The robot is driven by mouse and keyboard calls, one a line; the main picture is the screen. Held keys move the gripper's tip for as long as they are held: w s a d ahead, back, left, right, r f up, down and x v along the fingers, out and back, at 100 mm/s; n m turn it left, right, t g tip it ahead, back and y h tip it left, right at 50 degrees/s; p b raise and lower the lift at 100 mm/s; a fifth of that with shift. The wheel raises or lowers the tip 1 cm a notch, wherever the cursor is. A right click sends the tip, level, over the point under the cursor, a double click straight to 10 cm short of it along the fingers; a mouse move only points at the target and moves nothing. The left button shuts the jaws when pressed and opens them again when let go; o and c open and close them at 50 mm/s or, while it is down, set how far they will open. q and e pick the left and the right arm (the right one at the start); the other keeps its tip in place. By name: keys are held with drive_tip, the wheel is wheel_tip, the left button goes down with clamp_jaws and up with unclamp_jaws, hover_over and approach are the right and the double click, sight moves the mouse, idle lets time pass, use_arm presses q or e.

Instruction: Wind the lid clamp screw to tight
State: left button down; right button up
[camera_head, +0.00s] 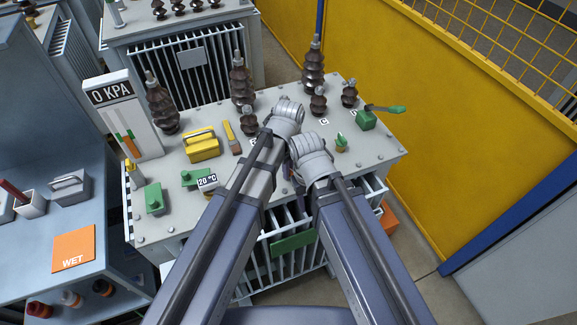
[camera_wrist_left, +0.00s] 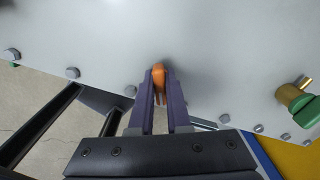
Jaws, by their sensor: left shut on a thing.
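The lid (camera_head: 180,165) is the broad grey top of the transformer, with bolts along its edge. In the left wrist view, my left gripper (camera_wrist_left: 159,80) is at the lid's edge, shut on a small orange-topped piece (camera_wrist_left: 159,76). This piece looks like the clamp screw's handle; its lower part is hidden between the fingers. I cannot tell from this view how tight the screw is. In the head view, my wrists cover the left gripper's fingers and the screw. My right gripper's fingers are also hidden there.
Dark ribbed bushings (camera_head: 240,80) stand along the lid's back. A yellow box (camera_head: 201,145), a brush (camera_head: 232,137), green fittings (camera_head: 154,198) and a gauge panel reading 0 KPA (camera_head: 122,115) are on or beside the lid. A yellow wall (camera_head: 430,130) closes the right side.

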use_arm(q)
drive_tip(key=m, duration=0.4)
drive_tip(key=shift+m, duration=0.4)
drive_tip(key=m, duration=0.4)
drive_tip(key=shift+m, duration=0.4)
drive_tip(key=c, duration=0.8)
unclamp_jaws()
drive_tip(key=shift+r, duration=0.1)
